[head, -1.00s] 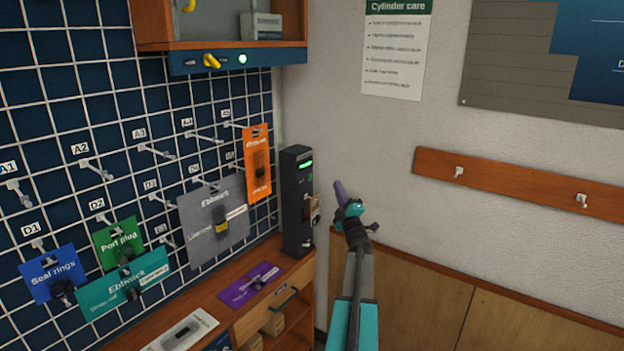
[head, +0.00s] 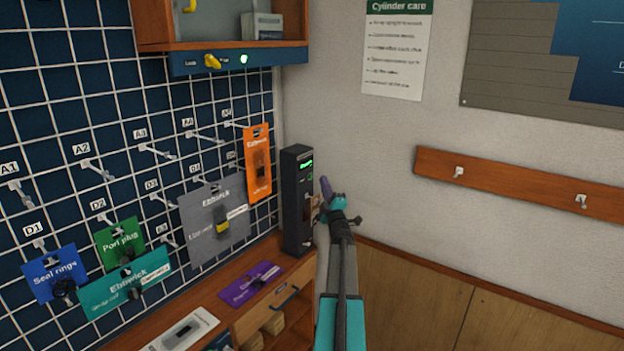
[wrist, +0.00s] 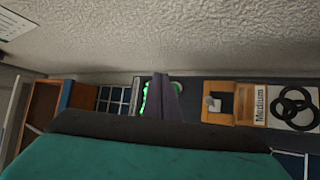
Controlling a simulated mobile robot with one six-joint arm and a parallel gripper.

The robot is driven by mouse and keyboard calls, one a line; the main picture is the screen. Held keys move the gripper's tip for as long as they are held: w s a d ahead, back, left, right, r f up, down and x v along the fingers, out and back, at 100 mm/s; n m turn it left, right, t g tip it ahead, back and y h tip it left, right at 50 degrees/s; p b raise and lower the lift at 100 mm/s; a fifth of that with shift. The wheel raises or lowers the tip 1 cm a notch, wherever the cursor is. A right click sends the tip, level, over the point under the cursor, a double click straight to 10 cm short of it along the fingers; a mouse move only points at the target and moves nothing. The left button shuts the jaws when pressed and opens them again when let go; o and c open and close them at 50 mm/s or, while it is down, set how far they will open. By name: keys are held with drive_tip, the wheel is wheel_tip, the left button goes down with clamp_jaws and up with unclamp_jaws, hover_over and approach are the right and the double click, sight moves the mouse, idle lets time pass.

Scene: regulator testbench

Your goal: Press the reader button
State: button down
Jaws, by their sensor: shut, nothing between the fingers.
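The reader is a tall black box (head: 293,215) standing at the right end of the wooden bench, with a lit green display (head: 306,164) near its top. A small green button (head: 310,177) shows below the display. My gripper (head: 325,186) is shut and empty, its purple fingers just right of the reader's front. In the wrist view the shut fingers (wrist: 166,98) point at the reader face, between the green display (wrist: 146,98) and the round green button (wrist: 178,86). The fingers partly cover the button; I cannot tell whether they touch it.
The pegboard (head: 60,190) with hanging packets is left. A hook rail (head: 515,185) is on the right wall. A cabinet (head: 220,45) overhangs above.

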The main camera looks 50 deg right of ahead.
drive_tip(key=shift+w+b, duration=0.45)
drive_tip(key=shift+w, duration=0.55)
drive_tip(key=shift+w+f+b, duration=0.1)
drive_tip(key=shift+w+b, duration=0.25)
drive_tip(key=shift+b, duration=0.25)
idle(1.1)
drive_tip(key=shift+w+b, duration=0.55)
drive_tip(key=shift+b, duration=0.05)
idle(1.5)
drive_tip(key=shift+s, duration=0.1)
drive_tip(key=shift+s+b, duration=0.3)
drive_tip(key=shift+s, duration=0.5)
drive_tip(key=shift+s+b, duration=0.3)
drive_tip(key=shift+s, duration=2.2)
